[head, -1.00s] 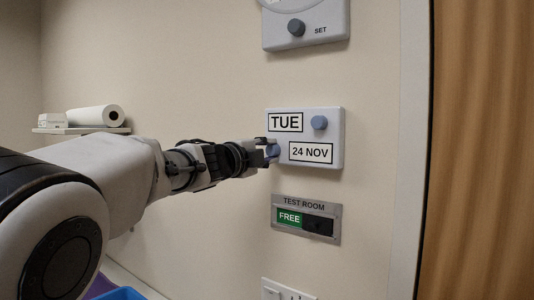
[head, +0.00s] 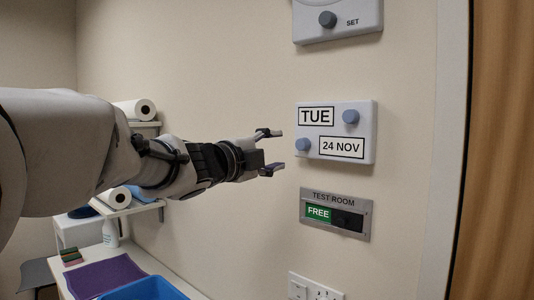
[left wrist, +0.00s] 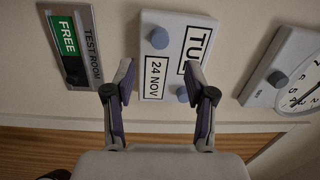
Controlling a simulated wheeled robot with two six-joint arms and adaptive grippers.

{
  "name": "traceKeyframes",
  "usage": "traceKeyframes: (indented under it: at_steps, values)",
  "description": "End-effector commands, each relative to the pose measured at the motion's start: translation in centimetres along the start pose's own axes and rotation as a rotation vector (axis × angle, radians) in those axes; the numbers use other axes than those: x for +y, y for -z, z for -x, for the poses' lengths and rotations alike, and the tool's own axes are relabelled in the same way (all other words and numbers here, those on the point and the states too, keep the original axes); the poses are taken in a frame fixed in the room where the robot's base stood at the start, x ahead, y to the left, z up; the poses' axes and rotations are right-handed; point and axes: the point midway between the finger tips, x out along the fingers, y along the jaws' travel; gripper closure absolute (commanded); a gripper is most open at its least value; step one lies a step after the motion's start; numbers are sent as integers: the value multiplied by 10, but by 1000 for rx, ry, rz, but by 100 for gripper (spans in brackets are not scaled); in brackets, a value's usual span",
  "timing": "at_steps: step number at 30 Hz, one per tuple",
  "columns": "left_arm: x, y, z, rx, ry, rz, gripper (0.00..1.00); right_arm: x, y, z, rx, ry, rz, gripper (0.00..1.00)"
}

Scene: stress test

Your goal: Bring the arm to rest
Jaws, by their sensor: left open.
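My left gripper (head: 270,152) is open and empty, to the left of the wall calendar (head: 362,116) and apart from it. The calendar is a pale box with two blue-grey knobs, an upper right one (head: 350,117) and a lower left one (head: 303,145). It reads TUE and 24 NOV. In the left wrist view the gripper's two fingers (left wrist: 160,84) stand wide apart, with the calendar (left wrist: 172,62) beyond them. My right gripper does not show in either view.
A clock unit with a SET knob (head: 328,19) is above the calendar. A TEST ROOM slider sign (head: 335,213) reading FREE is below, then a socket plate (head: 312,288). A wooden door (head: 500,150) is at right. Shelves with paper rolls (head: 138,109) and a blue tray (head: 145,290) are at left.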

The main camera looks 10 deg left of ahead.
Motion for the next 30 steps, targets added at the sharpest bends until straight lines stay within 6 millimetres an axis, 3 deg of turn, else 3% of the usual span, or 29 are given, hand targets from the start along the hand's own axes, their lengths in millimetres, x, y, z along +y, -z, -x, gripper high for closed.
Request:
traceKeyframes:
  at_steps: [3, 6, 14, 17, 20, 23, 26, 30]
  values:
    - [0, 0, 20, 0, 0, 0, 45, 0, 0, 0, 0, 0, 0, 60]
    - [0, 0, 28, 0, 0, 0, 45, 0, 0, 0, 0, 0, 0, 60]
    - [1, 0, 28, 0, -1, 0, 45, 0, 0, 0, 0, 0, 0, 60]
    - [14, -6, 26, -8, -16, 30, 45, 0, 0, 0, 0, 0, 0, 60]
    - [57, -25, 22, -39, -65, 137, 45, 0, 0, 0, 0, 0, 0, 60]
    - [133, -54, 21, -104, -145, 320, 45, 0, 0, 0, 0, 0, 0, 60]
    - [221, -79, 31, -198, -235, 527, 45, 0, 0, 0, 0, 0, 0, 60]
    - [344, -101, 66, -361, -357, 800, 45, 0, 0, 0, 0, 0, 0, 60]
